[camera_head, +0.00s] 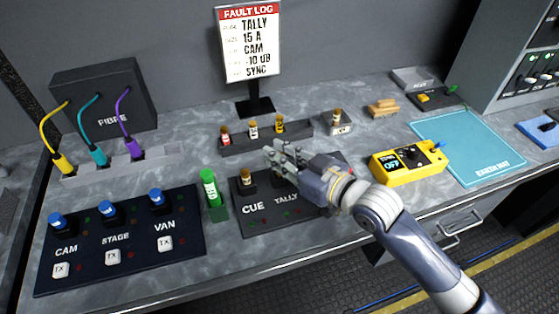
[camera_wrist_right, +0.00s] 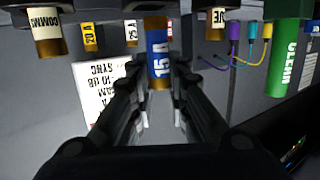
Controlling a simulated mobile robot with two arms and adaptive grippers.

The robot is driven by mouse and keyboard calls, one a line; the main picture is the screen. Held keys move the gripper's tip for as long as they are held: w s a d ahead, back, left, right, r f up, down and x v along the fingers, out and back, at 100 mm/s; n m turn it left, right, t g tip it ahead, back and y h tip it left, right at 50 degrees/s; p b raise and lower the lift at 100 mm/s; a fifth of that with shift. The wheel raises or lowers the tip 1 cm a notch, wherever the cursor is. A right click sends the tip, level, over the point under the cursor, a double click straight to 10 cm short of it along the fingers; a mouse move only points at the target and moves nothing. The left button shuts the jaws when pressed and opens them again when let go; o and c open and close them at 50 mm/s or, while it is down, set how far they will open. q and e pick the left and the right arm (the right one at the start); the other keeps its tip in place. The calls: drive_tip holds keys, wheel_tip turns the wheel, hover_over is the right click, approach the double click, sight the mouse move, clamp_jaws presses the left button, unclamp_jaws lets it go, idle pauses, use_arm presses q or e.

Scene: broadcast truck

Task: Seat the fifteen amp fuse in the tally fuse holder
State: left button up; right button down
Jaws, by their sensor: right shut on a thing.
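My right gripper (camera_head: 272,158) reaches in from the right over the black CUE/TALLY panel (camera_head: 262,222). In the right wrist view its fingers (camera_wrist_right: 160,95) are shut on the blue fifteen amp fuse (camera_wrist_right: 157,55), its "15 A" label showing between them. In the head view the gripper hides this fuse and the tally fuse holder, above the printed word TALLY. I cannot tell whether the fuse touches the holder. A brown-topped fuse (camera_head: 245,177) stands at the CUE position, left of the fingertips. My left gripper is out of view.
A dark rack behind holds red (camera_head: 225,136), white-labelled (camera_head: 253,130) and yellow (camera_head: 279,124) fuses. A green cylinder (camera_head: 209,186) stands close left of the panel. A yellow meter (camera_head: 408,161) sits right. The fault log sign (camera_head: 249,42) stands behind, reading TALLY, 15 A.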

drive_tip(key=shift+w+a, duration=0.1)
drive_tip(key=shift+w, duration=0.35)
drive_tip(key=shift+w+f, duration=0.1)
drive_tip(key=shift+f, duration=1.75)
drive_tip(key=c, duration=1.6)
unclamp_jaws()
drive_tip(key=shift+f, duration=0.15)
drive_tip(key=shift+o, duration=0.2)
drive_tip(key=b+v, duration=0.1)
drive_tip(key=v, duration=1)
drive_tip(key=shift+s+d+r, duration=0.35)
drive_tip(key=shift+s, duration=0.1)
